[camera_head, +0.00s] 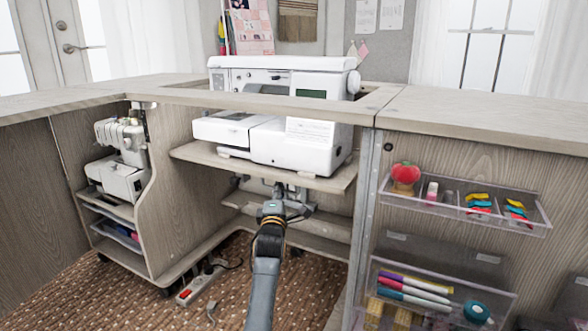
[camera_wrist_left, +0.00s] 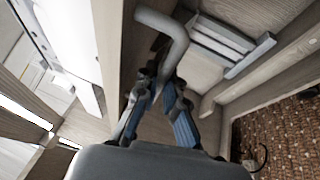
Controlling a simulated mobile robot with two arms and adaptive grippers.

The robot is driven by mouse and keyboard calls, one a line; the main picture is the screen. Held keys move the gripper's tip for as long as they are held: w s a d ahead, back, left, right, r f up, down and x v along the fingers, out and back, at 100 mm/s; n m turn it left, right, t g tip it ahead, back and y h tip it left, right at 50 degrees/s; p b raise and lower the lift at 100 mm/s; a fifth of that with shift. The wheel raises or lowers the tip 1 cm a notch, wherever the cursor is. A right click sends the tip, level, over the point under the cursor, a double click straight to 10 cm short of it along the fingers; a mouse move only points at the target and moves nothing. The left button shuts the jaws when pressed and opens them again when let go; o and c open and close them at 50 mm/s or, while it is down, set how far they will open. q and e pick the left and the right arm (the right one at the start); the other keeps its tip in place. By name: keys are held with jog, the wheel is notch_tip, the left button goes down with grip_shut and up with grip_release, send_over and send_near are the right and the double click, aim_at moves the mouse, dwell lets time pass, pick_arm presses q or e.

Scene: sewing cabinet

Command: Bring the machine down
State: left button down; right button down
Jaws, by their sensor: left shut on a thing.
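The white sewing machine (camera_head: 300,145) stands upright on a wooden lift shelf (camera_head: 200,154) inside the cabinet opening. The shelf hangs below the tabletop, and the machine's top shows above the opening's front edge. My left gripper (camera_head: 279,193) reaches under the shelf from the front. In the left wrist view my left gripper (camera_wrist_left: 163,88) is shut on a grey bent lever (camera_wrist_left: 174,28), with the rod between its blue-padded fingers. The lever's far end is partly hidden. My right gripper is not in view.
The wooden tabletop (camera_head: 470,119) frames the opening. A lower board (camera_head: 325,222) lies under the shelf. A serger (camera_head: 120,160) stands in the left bay. Clear bins (camera_head: 520,226) with supplies hang on the right door. A power strip (camera_head: 198,287) lies on the carpet.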

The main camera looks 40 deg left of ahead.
pick_arm(q)
notch_tip(320, 180, down, 17)
jog(key=b, duration=0.4)
jog(key=shift+r+h, duration=0.2)
jog(key=shift+h, duration=0.1)
jog(key=shift+r, duration=0.1)
jog(key=c, duration=1.9)
grip_release()
jog(key=shift+o, duration=1)
jog(key=shift+w, duration=0.15)
